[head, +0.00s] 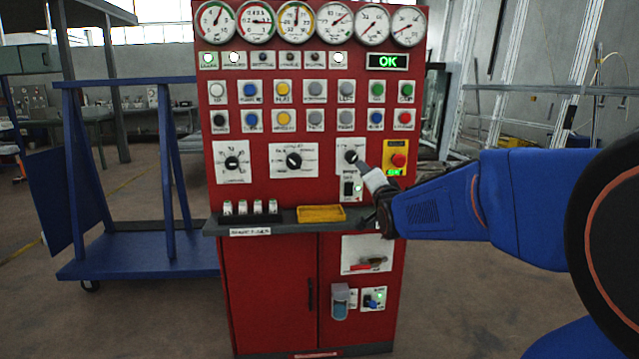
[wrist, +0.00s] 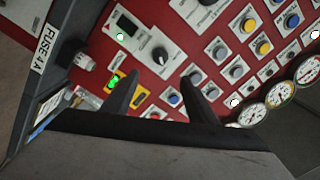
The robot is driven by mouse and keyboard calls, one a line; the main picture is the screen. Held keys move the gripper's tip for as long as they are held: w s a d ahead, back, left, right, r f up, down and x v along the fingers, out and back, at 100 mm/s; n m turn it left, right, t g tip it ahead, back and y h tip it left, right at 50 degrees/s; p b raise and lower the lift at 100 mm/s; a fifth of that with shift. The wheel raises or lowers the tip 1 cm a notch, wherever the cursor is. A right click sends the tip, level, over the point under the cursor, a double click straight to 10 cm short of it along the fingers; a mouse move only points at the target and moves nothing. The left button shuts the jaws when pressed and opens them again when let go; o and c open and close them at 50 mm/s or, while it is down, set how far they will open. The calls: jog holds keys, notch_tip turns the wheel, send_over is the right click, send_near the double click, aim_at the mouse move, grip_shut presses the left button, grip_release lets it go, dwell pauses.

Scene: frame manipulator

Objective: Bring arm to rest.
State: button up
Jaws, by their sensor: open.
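My arm (head: 440,207) reaches in from the right of the head view, across the right side of the red control panel (head: 270,185). My gripper (head: 366,174) is in front of the panel, just below and right of the right-hand black rotary knob (head: 351,156). In the wrist view, the two dark fingers of my gripper (wrist: 160,80) stand apart with nothing between them. A black knob (wrist: 159,56) shows beyond the fingertips. Whether a finger touches the panel cannot be told.
A narrow shelf (head: 283,222) juts out below the gripper, with a yellow tray (head: 320,213) and several white fuses (head: 243,208). A red stop button (head: 398,160) is close to the gripper. A label reading FUSE 4A (wrist: 47,47) is near the wrist camera. A blue cart (head: 140,268) stands left.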

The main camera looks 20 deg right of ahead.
jog(key=s+a+f+n+g+y, duration=0.1)
jog(key=s+a+f+n+g, duration=0.3)
jog(key=s, duration=0.7)
jog(key=s+a+f+n+g+y, duration=0.2)
jog(key=s+a+f+n+g, duration=0.2)
jog(key=s+a+f, duration=0.3)
jog(key=s+a+f+n+g+y, duration=0.1)
jog(key=s+a+f+n+g, duration=0.4)
jog(key=s+f, duration=0.6)
jog(key=s+a+n, duration=0.1)
jog(key=s, duration=0.5)
jog(key=shift+s+a+f+n+y, duration=0.15)
jog(key=shift+s+a+n+y, duration=0.15)
jog(key=shift+a+y, duration=0.1)
